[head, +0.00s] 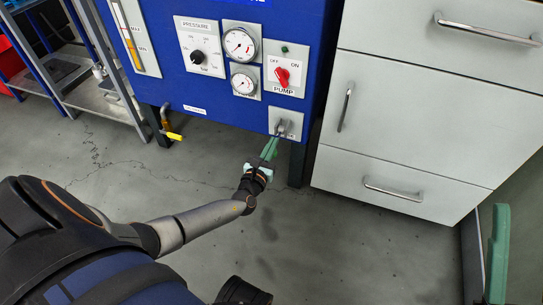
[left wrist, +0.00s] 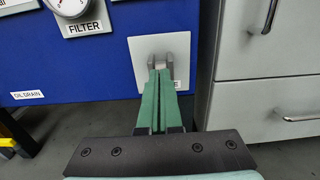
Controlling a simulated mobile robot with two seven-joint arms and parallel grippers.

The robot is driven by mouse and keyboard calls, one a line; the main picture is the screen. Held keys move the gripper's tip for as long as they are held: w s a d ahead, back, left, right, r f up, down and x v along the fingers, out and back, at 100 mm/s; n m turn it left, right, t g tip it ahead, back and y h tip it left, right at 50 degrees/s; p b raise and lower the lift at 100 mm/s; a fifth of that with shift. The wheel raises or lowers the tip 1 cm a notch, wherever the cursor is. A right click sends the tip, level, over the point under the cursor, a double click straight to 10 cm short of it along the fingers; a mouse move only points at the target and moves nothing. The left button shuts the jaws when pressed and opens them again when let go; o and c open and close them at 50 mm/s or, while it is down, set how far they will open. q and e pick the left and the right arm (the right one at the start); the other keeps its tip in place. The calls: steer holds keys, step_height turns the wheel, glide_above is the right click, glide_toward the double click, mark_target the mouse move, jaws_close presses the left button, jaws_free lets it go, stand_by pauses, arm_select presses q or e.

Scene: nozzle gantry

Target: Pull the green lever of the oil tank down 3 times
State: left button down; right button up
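My left gripper (head: 273,141) has long green fingers reaching to the small pale plate (head: 286,120) at the lower right of the blue oil tank. In the left wrist view the fingers (left wrist: 160,78) lie side by side with only a thin dark line between them. Their tips are at a grey forked bracket (left wrist: 168,44) on the plate. I cannot make out a separate green lever; the green fingers cover the space before the bracket, and contact cannot be told. Part of my right gripper, a green finger (head: 497,240), shows at the lower right edge.
The blue tank front (head: 212,105) carries gauges, a pressure knob (head: 197,57) and a red pump switch (head: 283,74). A yellow drain handle (head: 175,136) is at the lower left. A grey drawer cabinet (head: 415,110) stands close on the right. The floor below is clear.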

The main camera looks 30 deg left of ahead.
arm_select(q)
steer(key=shift+s+f, duration=0.2)
steer(key=shift+f, duration=1.75)
steer(key=p+v, duration=0.3)
steer(key=v, duration=0.7)
steer(key=shift+r, duration=0.1)
